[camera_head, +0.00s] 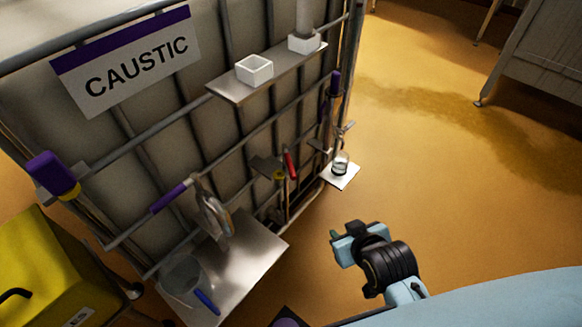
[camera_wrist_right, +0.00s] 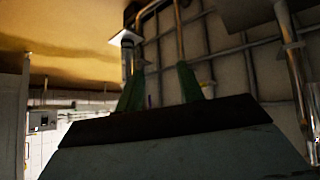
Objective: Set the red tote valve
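The red valve handle (camera_head: 289,165) stands out in front of the lower middle of the caged tote (camera_head: 215,115), which bears a CAUSTIC sign (camera_head: 127,63). It looks roughly upright, with a yellow-topped part beside it. My right gripper (camera_head: 338,240) is below and to the right of the handle, apart from it, over open floor. In the right wrist view its two green fingers (camera_wrist_right: 160,88) stand apart with nothing clearly held between them. The red handle cannot be made out there. My left gripper is not in view.
A metal shelf (camera_head: 228,94) with white cups is on the cage. Below, a steel tray (camera_head: 245,262) holds a clear beaker (camera_head: 183,276). A small white plate (camera_head: 345,178) carries a glass. A yellow bin (camera_head: 50,265) stands at left.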

